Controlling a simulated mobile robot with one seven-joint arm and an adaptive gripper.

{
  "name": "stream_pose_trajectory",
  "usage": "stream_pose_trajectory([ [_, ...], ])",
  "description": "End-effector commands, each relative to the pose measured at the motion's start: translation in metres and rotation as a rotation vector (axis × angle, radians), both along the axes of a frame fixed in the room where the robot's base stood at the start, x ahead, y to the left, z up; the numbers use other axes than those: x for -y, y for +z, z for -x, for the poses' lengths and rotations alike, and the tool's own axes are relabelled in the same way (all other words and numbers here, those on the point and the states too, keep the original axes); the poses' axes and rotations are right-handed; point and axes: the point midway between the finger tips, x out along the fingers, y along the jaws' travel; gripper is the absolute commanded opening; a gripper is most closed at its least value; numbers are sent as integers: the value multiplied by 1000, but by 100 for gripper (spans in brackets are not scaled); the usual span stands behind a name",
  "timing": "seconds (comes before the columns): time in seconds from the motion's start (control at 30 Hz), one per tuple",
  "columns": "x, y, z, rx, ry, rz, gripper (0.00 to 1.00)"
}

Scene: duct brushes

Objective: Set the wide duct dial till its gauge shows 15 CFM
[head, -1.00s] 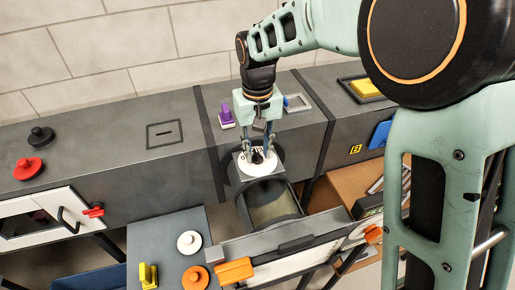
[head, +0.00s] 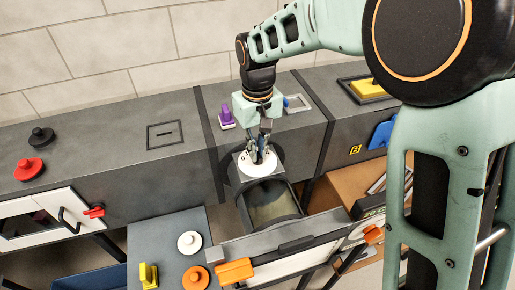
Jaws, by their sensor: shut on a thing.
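The white dial (head: 257,164) lies on top of the grey housing of the middle duct in the head view, with a small dark mark near its left edge. My gripper (head: 259,155) points down over the dial and is shut on its middle part. The fingers hide the dial's grip. A dark display (head: 374,212) at the right shows yellow characters that look like "20 C". My arm hides the rest of it, so I cannot tell the full reading.
An open trough (head: 271,203) lies in front of the dial. An orange handle (head: 234,271) is in front; black (head: 41,136) and red (head: 29,168) knobs sit left.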

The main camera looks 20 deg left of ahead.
Motion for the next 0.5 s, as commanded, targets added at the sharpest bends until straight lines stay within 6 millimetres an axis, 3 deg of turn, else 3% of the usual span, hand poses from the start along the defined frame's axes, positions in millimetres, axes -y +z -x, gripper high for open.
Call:
stream_pose_trajectory([
  [0.5,-1,2,-1,2,306,-2,0],
])
